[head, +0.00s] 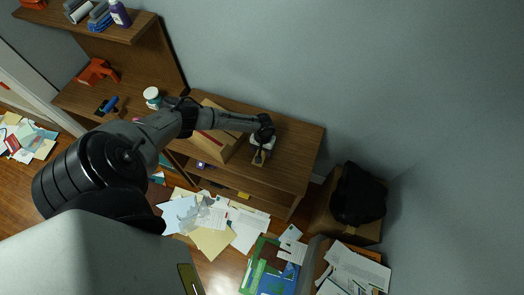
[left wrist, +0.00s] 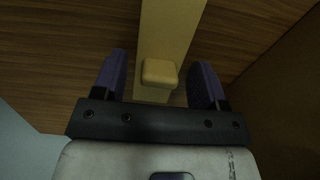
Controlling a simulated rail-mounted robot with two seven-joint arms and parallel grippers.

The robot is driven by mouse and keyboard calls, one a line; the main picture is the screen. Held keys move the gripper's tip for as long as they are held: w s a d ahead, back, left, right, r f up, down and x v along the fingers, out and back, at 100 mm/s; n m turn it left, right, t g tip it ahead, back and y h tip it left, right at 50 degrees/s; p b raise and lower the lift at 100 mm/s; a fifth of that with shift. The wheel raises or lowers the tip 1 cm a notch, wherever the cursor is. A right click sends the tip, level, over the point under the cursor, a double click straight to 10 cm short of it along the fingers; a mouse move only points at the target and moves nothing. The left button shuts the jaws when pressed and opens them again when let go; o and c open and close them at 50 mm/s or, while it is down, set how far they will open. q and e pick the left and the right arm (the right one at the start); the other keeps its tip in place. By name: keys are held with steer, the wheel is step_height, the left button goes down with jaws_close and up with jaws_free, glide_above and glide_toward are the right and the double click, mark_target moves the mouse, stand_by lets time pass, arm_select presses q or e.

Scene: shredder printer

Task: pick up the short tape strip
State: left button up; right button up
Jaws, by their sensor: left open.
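My left gripper (head: 260,154) reaches over the wooden cabinet top, beside a tan open box. In the left wrist view, its two purple fingers (left wrist: 160,82) are spread apart and empty. A pale tan strip (left wrist: 170,30) runs between and beyond them, with a small rounded tan block (left wrist: 159,73) at its near end, between the fingers. The strip looks like the tape strip, but I cannot be sure. Neither finger clearly touches the block. In the head view a small tan piece (head: 259,158) shows at the fingertips. My right gripper is not in view.
The tan open box (head: 237,124) stands left of the gripper on the cabinet (head: 300,145). A white-and-teal jar (head: 152,96) and an orange tool (head: 97,71) are farther left. Papers (head: 215,228) cover the floor. A black bag (head: 358,194) sits on a carton at right.

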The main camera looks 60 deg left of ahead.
arm_select(q)
steer(key=c, duration=1.1)
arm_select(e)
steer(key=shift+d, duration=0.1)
arm_select(q)
steer(key=shift+r, duration=0.15)
